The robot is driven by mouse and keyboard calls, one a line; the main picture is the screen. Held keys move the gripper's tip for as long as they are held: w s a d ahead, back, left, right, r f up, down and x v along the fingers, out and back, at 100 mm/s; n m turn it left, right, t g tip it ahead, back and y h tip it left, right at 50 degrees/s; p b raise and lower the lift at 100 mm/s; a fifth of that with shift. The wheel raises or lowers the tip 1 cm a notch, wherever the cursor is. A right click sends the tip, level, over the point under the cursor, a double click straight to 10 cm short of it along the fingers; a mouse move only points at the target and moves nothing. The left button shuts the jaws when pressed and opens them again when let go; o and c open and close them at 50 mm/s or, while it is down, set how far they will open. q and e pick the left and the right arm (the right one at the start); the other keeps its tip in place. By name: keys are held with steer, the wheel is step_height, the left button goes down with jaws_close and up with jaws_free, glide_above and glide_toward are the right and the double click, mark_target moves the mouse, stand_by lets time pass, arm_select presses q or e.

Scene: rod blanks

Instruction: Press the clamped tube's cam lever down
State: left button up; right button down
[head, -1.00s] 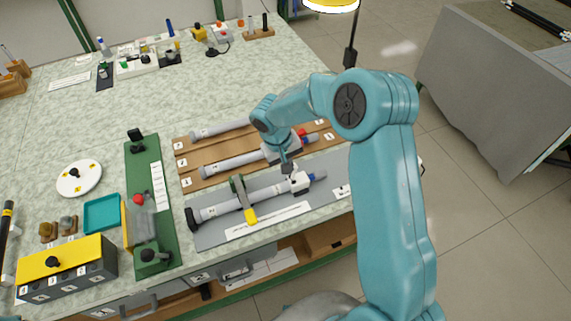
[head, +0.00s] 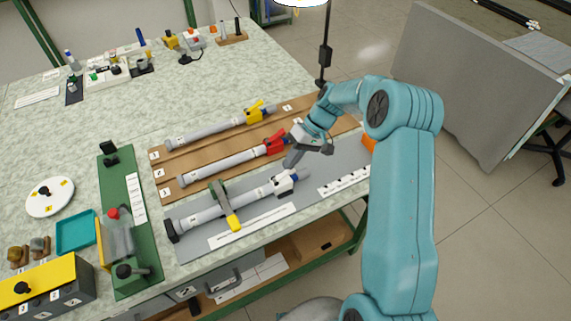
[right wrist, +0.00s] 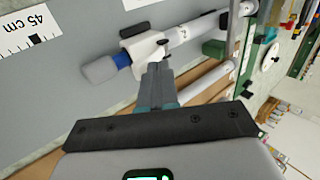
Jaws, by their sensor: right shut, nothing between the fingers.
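The clamped tube (head: 205,217) is grey and lies on the grey mat under a green and yellow clamp (head: 225,206). Near its right end is a white collar (head: 284,185) with a small dark lever; the lever's angle is too small to tell in the head view. In the right wrist view the collar (right wrist: 144,46) shows a black lever (right wrist: 134,30) along its far side, with a blue ring (right wrist: 122,60) and a grey end beyond. My right gripper (head: 290,162) is shut and empty, just behind the collar; its fingers (right wrist: 156,80) show close to it. My left gripper is out of view.
Behind lie two more tubes on brown boards, one with a red fitting (head: 275,143), one with a yellow fitting (head: 258,112). A green fixture (head: 125,215) with a red knob stands left. The mat (head: 325,172) right of the tube is mostly clear.

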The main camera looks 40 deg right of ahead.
steer(key=shift+a+r, duration=0.2)
steer(key=shift+a, duration=0.1)
steer(key=shift+w+a+f+b, duration=0.2)
steer(key=shift+a+f+b, duration=0.1)
steer(key=shift+a+b, duration=0.05)
steer(key=shift+a, duration=0.3)
